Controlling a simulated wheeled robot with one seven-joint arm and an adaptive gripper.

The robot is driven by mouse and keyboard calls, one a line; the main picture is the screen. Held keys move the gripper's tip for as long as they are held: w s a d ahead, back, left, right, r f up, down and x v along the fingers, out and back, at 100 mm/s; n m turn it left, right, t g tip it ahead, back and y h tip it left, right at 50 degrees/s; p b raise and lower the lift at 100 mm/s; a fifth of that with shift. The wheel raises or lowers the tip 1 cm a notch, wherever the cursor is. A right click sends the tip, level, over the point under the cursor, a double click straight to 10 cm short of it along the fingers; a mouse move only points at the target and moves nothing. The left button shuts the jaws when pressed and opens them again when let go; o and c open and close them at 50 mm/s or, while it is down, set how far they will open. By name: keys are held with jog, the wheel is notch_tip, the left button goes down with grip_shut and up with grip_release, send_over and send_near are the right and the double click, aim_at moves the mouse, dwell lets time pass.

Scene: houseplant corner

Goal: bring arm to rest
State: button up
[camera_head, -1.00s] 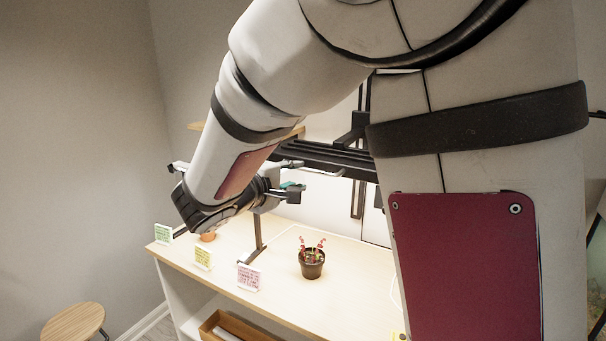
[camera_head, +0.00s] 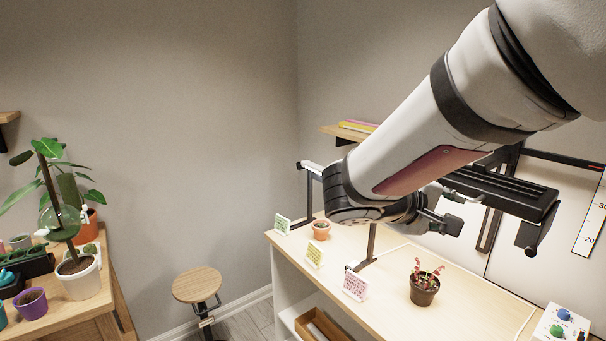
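My arm reaches in from the upper right and bends down over the pale wooden shelf table (camera_head: 390,289). My gripper (camera_head: 458,211) is partly hidden behind my own forearm. Its fingers look spread apart, with nothing visible between them. It hangs in the air above the table, in front of a dark grow-light bar (camera_head: 510,190). A small dark pot with a red-tipped plant (camera_head: 424,290) stands upright on the table below, apart from the gripper.
A terracotta pot (camera_head: 321,230) and green, yellow and pink cards (camera_head: 355,285) stand along the table's left part. A control box (camera_head: 562,326) is at right. A round stool (camera_head: 197,284) stands on the floor; a plant bench (camera_head: 75,322) is at far left.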

jog(key=s+f+m+g+y, duration=0.35)
jog(key=s+y, duration=0.25)
jog(key=s, duration=0.9)
jog(key=s+a+m+t+y, duration=0.1)
jog(key=s+a+t+y, duration=0.1)
jog(key=s+a+y, duration=0.4)
jog(key=shift+s+a+m, duration=0.2)
jog(key=shift+a+m, duration=0.15)
jog(key=shift+a, duration=0.9)
jog(key=shift+d+t, duration=0.1)
jog(key=shift+t, duration=0.15)
